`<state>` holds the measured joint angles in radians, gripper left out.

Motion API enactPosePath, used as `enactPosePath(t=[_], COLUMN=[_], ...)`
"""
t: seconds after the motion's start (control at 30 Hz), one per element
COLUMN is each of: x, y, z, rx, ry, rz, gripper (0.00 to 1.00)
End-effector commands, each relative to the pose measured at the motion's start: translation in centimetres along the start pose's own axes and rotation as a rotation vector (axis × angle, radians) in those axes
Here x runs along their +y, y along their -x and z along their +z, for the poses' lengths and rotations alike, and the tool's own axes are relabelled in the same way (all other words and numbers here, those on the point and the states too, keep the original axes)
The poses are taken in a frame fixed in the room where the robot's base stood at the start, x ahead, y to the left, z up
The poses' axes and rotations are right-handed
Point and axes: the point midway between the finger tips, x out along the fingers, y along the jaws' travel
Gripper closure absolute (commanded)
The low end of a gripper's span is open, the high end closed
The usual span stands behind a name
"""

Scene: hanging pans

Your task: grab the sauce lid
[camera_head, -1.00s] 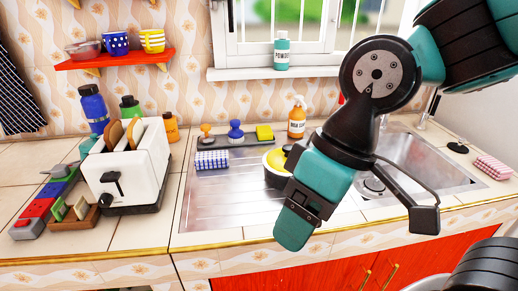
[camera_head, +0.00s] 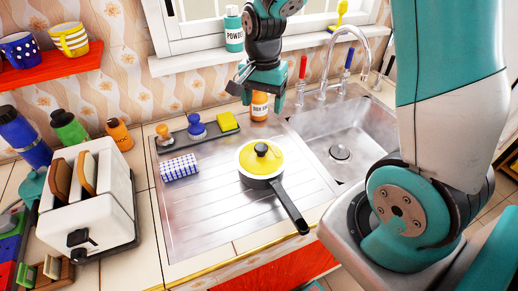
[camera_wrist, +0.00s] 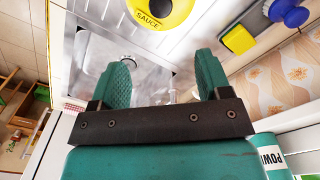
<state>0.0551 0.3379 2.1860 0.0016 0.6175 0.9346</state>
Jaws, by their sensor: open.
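The yellow sauce lid (camera_head: 261,157) with a dark knob sits on a pan (camera_head: 285,200) on the steel drainboard. The pan's black handle points toward the front right. In the wrist view the lid (camera_wrist: 181,12) shows at the top edge, cut off, with "SAUCE" printed on its rim. My gripper (camera_head: 262,88) is raised behind the lid, near the window wall, and apart from it. In the wrist view my gripper (camera_wrist: 163,68) has its two teal fingers wide apart with nothing between them.
The sink basin (camera_head: 345,140) and its tap (camera_head: 350,35) are to the right. An orange-capped bottle (camera_head: 259,108) stands close to my gripper. A tray with a yellow sponge (camera_head: 228,121) and brushes lies behind the pan. A toaster (camera_head: 88,200) stands at left.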

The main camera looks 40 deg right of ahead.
Motion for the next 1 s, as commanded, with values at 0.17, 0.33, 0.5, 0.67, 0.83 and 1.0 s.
enactPosePath(t=[0.17,0.33,0.5,0.67,0.83,1.0], x=[0.0,0.0,-0.1,0.0,0.0,0.0], y=[-4.1,-7.7,-9.8,-10.6,-12.4,-14.6], z=[0.3,0.4,0.2,0.2,0.3,0.2], rx=[-0.007,-0.006,-0.002,-0.002,-0.004,-0.003], ry=[0.007,0.008,0.007,0.006,0.005,0.005], rz=[0.008,0.006,0.001,0.0,0.003,0.002], gripper=[0.29,0.29,0.29,0.29,0.29,0.29])
